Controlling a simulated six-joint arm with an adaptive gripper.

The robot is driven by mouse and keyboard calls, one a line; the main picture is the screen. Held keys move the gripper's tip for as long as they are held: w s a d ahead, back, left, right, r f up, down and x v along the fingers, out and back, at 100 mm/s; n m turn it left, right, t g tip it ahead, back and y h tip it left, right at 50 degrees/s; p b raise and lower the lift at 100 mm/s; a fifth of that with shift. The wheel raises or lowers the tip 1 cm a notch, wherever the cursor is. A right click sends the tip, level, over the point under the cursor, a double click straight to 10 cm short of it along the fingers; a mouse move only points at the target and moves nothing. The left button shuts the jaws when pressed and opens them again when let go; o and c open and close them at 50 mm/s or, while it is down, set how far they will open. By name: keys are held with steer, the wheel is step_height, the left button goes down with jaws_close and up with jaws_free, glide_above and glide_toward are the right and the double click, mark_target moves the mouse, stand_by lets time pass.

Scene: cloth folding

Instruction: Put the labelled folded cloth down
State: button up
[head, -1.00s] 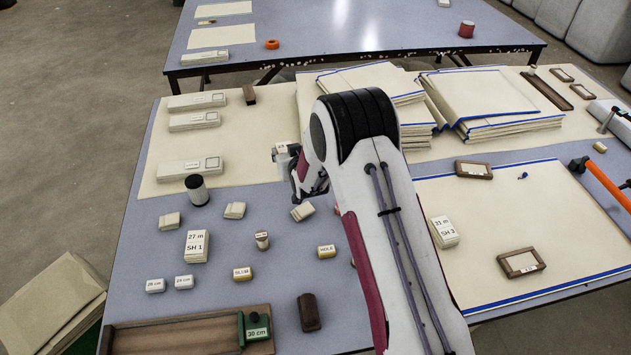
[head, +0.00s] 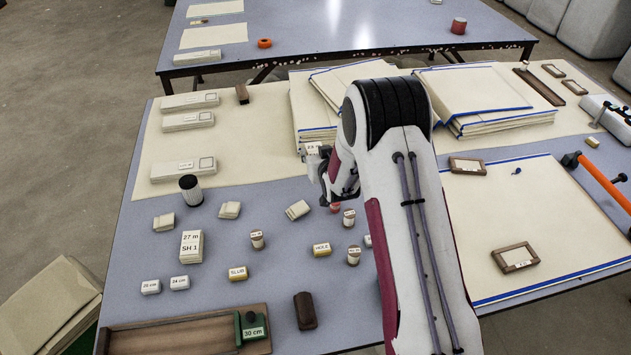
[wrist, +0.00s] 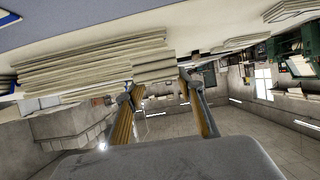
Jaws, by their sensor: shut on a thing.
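My gripper (head: 322,172) is mostly hidden behind my arm in the head view. A small pale folded cloth (head: 313,148) with a white label shows at its far side; the label is too small to read. In the wrist view my gripper (wrist: 158,88) has its fingers on both sides of a pale layered cloth (wrist: 154,66), shut on it. In the head view the held cloth overlaps the near left corner of a stack of large folded cloths (head: 318,125). I cannot tell its height above the table.
Folded cloths (head: 184,168) lie on the cream sheet (head: 245,140) at left, with bare sheet beside them. A dark-topped roll (head: 191,189), a cloth marked SH 1 (head: 191,246) and several small labelled pieces stand nearer. A blue-edged sheet (head: 530,215) lies at right.

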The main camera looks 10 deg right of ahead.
steer(key=shift+f, duration=3.1)
steer(key=shift+f, duration=0.1)
steer(key=shift+f, duration=1.75)
steer(key=shift+f, duration=0.1)
steer(key=o, duration=1.1)
steer(key=shift+v, duration=6.05)
